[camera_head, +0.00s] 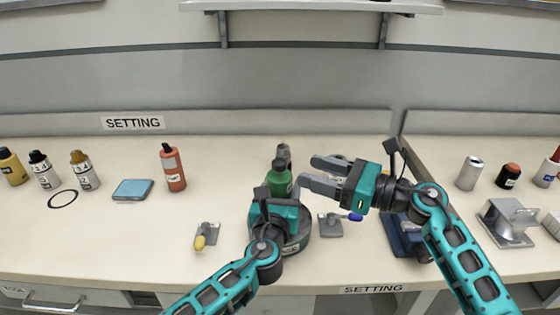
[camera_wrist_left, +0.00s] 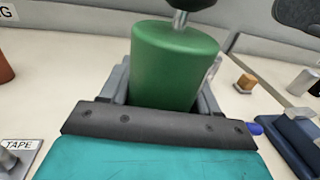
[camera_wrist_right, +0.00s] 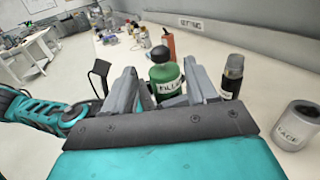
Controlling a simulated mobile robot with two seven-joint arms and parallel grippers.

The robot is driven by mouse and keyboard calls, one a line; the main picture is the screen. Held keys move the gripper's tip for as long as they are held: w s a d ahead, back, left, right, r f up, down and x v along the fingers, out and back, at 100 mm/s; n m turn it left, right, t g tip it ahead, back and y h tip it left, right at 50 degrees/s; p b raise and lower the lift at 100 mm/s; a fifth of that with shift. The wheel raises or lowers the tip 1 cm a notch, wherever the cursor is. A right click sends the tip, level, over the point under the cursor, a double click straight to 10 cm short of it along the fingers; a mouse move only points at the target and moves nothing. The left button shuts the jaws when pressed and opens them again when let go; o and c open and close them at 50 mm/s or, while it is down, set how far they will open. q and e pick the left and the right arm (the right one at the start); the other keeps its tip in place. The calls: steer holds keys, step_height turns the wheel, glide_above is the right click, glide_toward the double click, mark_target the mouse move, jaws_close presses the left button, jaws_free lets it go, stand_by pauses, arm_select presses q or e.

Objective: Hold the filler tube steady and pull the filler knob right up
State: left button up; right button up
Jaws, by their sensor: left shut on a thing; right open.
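The green filler tube (camera_head: 279,182) stands upright on the bench, and in the right wrist view its label (camera_wrist_right: 168,88) is partly readable. My left gripper (camera_wrist_left: 163,88) is shut around the tube, one finger on each side. A dark filler knob (camera_wrist_right: 160,54) sits on top of the tube. In the left wrist view a short metal rod (camera_wrist_left: 180,19) shows between tube and knob. My right gripper (camera_head: 308,172) is open and empty, just right of the tube's upper part, its fingers pointing toward it. The right wrist view shows the tube between and beyond the fingers.
A round dark base (camera_head: 297,240) is below my left gripper. A dark bottle with a grey band (camera_wrist_right: 232,76) stands close to the tube. A red bottle (camera_head: 173,168) stands farther left.

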mark_target(280, 159)
steer(key=x, duration=0.8)
steer(key=shift+w+a, duration=0.1)
jaws_close()
stand_by(0.4)
